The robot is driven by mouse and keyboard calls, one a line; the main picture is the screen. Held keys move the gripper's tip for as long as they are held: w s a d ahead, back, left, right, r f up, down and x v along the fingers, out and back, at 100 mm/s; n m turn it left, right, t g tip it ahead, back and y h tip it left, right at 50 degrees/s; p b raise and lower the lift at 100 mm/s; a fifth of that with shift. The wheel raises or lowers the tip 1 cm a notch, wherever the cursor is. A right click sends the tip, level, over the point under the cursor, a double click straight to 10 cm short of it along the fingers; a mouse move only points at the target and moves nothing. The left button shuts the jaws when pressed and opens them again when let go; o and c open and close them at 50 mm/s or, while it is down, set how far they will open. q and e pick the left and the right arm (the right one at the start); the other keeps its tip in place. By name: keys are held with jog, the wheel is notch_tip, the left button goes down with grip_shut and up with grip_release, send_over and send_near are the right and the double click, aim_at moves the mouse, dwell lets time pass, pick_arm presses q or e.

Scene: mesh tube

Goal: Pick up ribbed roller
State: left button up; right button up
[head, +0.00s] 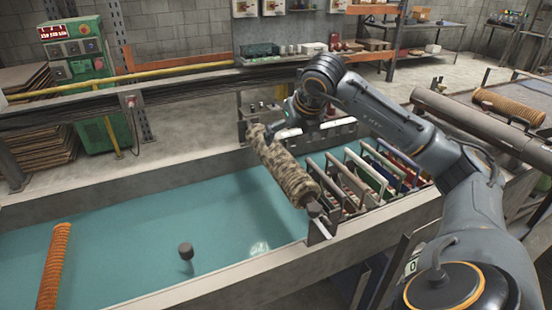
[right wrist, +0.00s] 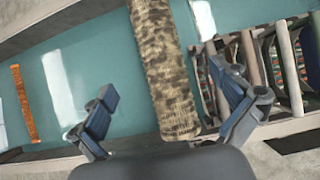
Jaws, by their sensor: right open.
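A ribbed orange roller (head: 54,265) lies in the teal-floored trough at the left of the head view, and an orange roller also shows at the left of the right wrist view (right wrist: 24,103). Another ribbed orange roller (head: 510,106) lies at the far right. A mottled brown roller (head: 288,170) slants across the middle, below my right gripper (head: 287,124). In the right wrist view this mottled roller (right wrist: 160,62) runs between the open, spread fingers of my right gripper (right wrist: 166,88). Contact cannot be made out. My left gripper is out of view.
A rack of coloured frames (head: 372,168) stands right of the mottled roller. A dark knob-like piece (head: 186,250) stands in the trough (head: 130,245). A yellow rail (head: 150,77) and green control cabinet (head: 80,75) are behind. The trough's middle is mostly clear.

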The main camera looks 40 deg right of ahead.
aim_at(281, 152)
jog(key=p+x, duration=0.1)
jog(key=x, duration=0.6)
jog(key=shift+w+a+f, duration=0.1)
jog(key=shift+w+f, duration=0.1)
jog(key=shift+f, duration=0.15)
jog(key=shift+w+f+p, duration=0.1)
jog(key=shift+f+p, duration=0.1)
jog(key=shift+p, duration=0.1)
jog(key=p+x, duration=0.1)
jog(key=x, duration=0.2)
jog(key=shift+w+f, duration=0.15)
jog(key=shift+f, duration=0.15)
jog(key=shift+w+f+p, duration=0.25)
jog(key=shift+f+p, duration=0.05)
jog(key=shift+f, duration=0.2)
jog(key=shift+r, duration=0.1)
jog(key=c, duration=1.8)
jog(key=shift+r, duration=0.1)
jog(key=shift+c, duration=0.4)
